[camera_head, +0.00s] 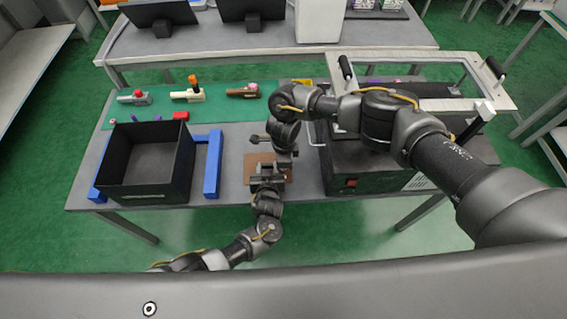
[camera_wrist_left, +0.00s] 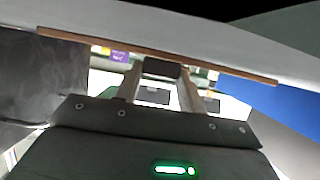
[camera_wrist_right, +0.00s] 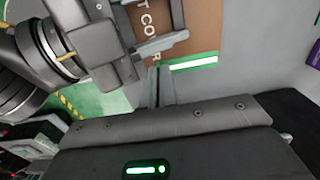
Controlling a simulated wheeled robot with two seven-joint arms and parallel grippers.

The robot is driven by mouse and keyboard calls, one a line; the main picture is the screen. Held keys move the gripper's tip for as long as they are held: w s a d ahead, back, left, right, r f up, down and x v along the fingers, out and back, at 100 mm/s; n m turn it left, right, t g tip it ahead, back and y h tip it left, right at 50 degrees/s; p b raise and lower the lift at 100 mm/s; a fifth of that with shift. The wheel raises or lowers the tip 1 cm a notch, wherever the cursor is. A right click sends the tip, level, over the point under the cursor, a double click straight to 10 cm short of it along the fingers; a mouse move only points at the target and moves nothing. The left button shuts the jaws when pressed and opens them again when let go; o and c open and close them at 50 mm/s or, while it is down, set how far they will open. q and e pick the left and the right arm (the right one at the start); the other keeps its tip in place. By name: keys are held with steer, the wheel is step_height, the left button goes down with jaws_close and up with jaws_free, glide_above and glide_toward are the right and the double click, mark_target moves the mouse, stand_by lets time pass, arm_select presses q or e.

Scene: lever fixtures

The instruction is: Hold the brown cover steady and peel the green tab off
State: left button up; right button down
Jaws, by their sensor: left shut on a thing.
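The brown cover (camera_head: 252,162) lies low on the grey table, partly hidden by both my grippers. In the right wrist view the cover (camera_wrist_right: 205,25) shows white lettering, and it shows nearly edge-on in the left wrist view as a thin brown strip (camera_wrist_left: 80,41). My left gripper (camera_head: 268,172) is shut on the cover's edge. The green tab (camera_wrist_right: 193,63), with a white stripe, lies along the cover's edge. My right gripper (camera_wrist_right: 158,70) has its fingertips close together at the tab's left end; whether they grip it is unclear.
A black bin (camera_head: 148,165) stands at the left between blue bars (camera_head: 212,165). Lever fixtures (camera_head: 188,93) sit on a green mat behind. A framed machine (camera_head: 350,178) stands close at the right. The two arms are close together over the cover.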

arm_select(q)
steer(key=o, duration=1.2)
steer(key=shift+s, duration=0.15)
steer(key=v, duration=1.1)
steer(key=shift+s+r, duration=0.25)
steer(key=shift+s, duration=0.1)
steer(key=shift+a, duration=0.1)
